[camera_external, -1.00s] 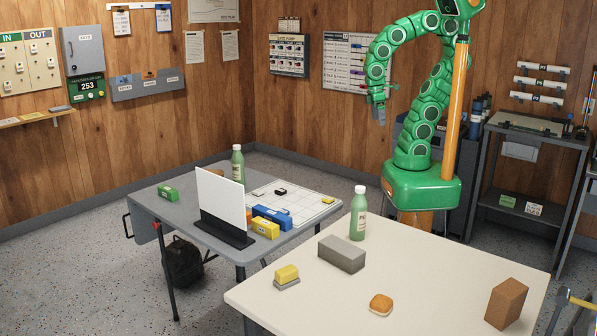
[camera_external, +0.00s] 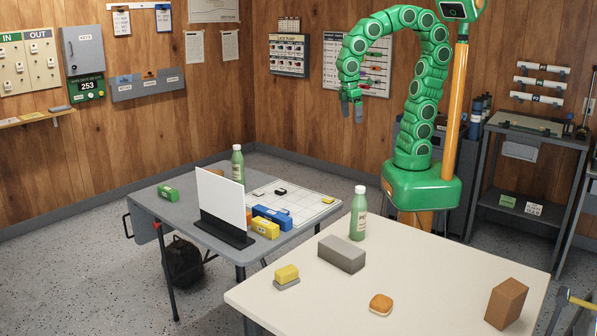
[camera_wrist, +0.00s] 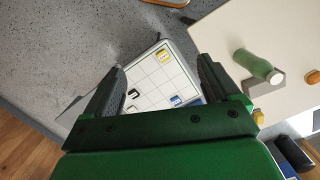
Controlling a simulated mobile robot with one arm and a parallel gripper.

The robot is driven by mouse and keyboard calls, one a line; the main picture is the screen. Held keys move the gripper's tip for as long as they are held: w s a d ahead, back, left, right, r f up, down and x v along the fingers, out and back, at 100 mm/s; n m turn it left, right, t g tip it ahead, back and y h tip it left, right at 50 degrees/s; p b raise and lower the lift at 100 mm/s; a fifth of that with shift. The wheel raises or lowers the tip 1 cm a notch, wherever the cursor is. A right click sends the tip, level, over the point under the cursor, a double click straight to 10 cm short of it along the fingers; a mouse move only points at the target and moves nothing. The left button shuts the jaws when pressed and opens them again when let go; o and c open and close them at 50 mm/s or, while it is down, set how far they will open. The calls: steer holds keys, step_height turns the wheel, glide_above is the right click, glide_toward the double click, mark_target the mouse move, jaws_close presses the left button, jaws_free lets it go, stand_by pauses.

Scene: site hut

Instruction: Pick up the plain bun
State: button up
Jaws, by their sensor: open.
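The plain bun (camera_external: 381,304) is a small golden-brown bun with a pale side, lying on the near white table (camera_external: 290,300) in the external view. My gripper (camera_external: 352,112) hangs high up, well above and behind the tables, far from the bun. It is open and empty. In the wrist view its two dark fingers (camera_wrist: 160,72) stand apart over the grey table's white grid board (camera_wrist: 160,88). A brown thing (camera_wrist: 313,77) shows at that view's right edge; I cannot tell if it is the bun.
The white table also holds a grey block (camera_external: 342,254), a green bottle (camera_external: 358,215), a yellow block on a grey base (camera_external: 287,275) and a brown brick (camera_external: 506,304). The grey table (camera_external: 180,207) carries a white upright panel (camera_external: 221,199) and coloured boxes. Space around the bun is clear.

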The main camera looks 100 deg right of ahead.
steer(key=w+a+f+n+t, duration=0.1)
steer(key=w+a+f+n, duration=0.2)
steer(key=w+a+n, duration=1.1)
steer(key=w+a+f+m, duration=0.1)
steer(key=w+a+f, duration=0.15)
steer(key=a, duration=0.75)
steer(key=w+a+f+m, duration=0.15)
steer(key=w+a, duration=0.25)
steer(key=a, duration=0.6)
steer(key=n, duration=1.2)
glide_above(385, 299)
steer(key=w, duration=0.1)
steer(key=shift+t+y, duration=0.3)
steer(key=f, duration=1.9)
steer(key=shift+d+f, duration=0.25)
steer(key=shift+f, duration=0.05)
steer(key=shift+s+a+f, duration=0.3)
steer(key=shift+s+f, duration=0.2)
steer(key=shift+f, duration=3.6)
